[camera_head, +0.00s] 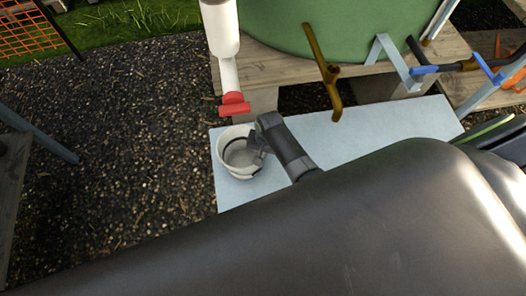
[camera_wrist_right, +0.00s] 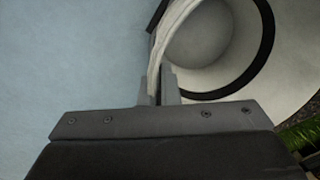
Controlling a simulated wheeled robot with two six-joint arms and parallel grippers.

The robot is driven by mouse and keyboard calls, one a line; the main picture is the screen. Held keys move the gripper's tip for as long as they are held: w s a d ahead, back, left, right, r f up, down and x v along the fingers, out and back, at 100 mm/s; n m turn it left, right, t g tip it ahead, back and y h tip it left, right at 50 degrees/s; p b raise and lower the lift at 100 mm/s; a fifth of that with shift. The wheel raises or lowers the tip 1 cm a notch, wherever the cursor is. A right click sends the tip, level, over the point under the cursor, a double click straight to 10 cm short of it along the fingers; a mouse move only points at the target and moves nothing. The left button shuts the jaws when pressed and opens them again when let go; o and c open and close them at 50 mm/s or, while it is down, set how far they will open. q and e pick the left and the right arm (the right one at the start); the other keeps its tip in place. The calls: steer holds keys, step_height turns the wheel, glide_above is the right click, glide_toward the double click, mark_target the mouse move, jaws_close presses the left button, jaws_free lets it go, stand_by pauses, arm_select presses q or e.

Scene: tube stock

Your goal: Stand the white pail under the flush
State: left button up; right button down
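The white pail (camera_head: 229,168), with a dark band, is at the left end of the pale blue slab, open side up. My right gripper (camera_head: 259,150) is at the pail's right side. In the right wrist view the pail's wall (camera_wrist_right: 178,24) runs between the two fingers (camera_wrist_right: 158,92), which are closed on it. I cannot tell whether the pail's base touches the slab. A white pipe with a red valve (camera_head: 234,104), which looks like the flush, hangs just above the pail in the picture. My left gripper is not in view.
The pale blue slab (camera_head: 375,130) is bare to the right of the pail. Behind it a green tank (camera_head: 290,30) stands on a wooden platform (camera_head: 258,75). A brown tap-like pipe (camera_head: 322,65) and blue-grey brackets (camera_head: 393,58) stick out. Dark gravel (camera_head: 120,150) lies left.

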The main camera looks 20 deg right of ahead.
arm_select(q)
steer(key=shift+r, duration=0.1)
arm_select(e)
steer(key=shift+f, duration=0.25)
stand_by(0.5)
steer(key=c, duration=1.6)
jaws_free()
steer(key=shift+r, duration=0.1)
